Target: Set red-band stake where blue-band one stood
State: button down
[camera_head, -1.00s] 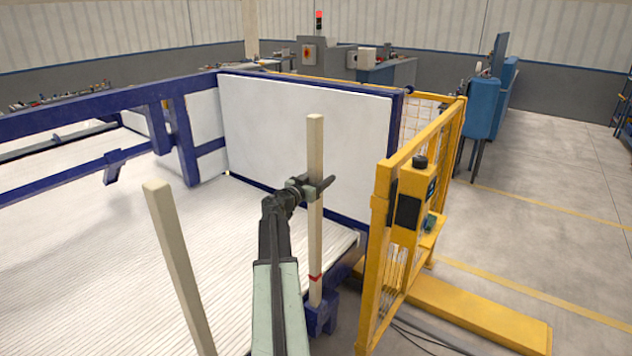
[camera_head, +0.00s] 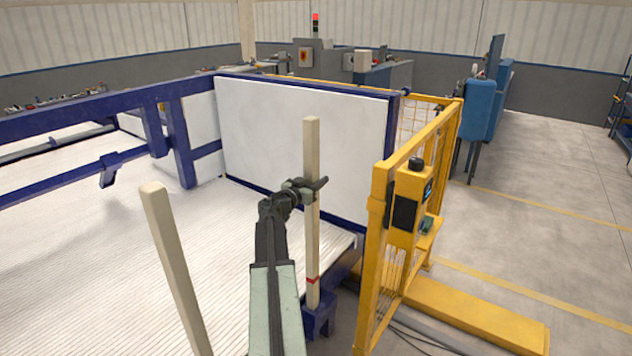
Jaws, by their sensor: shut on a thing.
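The red-band stake (camera_head: 312,235) is a pale, square, upright post with a red band low on it. Its lower end is at a blue bracket (camera_head: 319,320) on the corner of the blue frame; I cannot tell how deep it sits. My gripper (camera_head: 309,187) is shut around the stake at its upper middle. Another pale stake (camera_head: 170,255) stands in the left foreground, leaning slightly in the picture. Its lower end is out of view and no band shows on it. No blue band shows.
A bed of white pipes (camera_head: 90,270) fills the left, inside a blue frame (camera_head: 60,110). A white panel (camera_head: 300,130) stands behind the held stake. A yellow fence (camera_head: 378,220) with a control box (camera_head: 411,205) stands close on the right. Open floor (camera_head: 560,220) lies beyond.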

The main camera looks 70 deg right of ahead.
aim_at(317, 121)
dwell(0.8)
notch_tip(317, 121, up, 9)
jog(key=p, duration=0.8)
jog(key=shift+f+p, duration=0.1)
jog(key=shift+p, duration=0.3)
notch_tip(317, 121, up, 12)
jog(key=p, duration=1.2)
dwell(0.4)
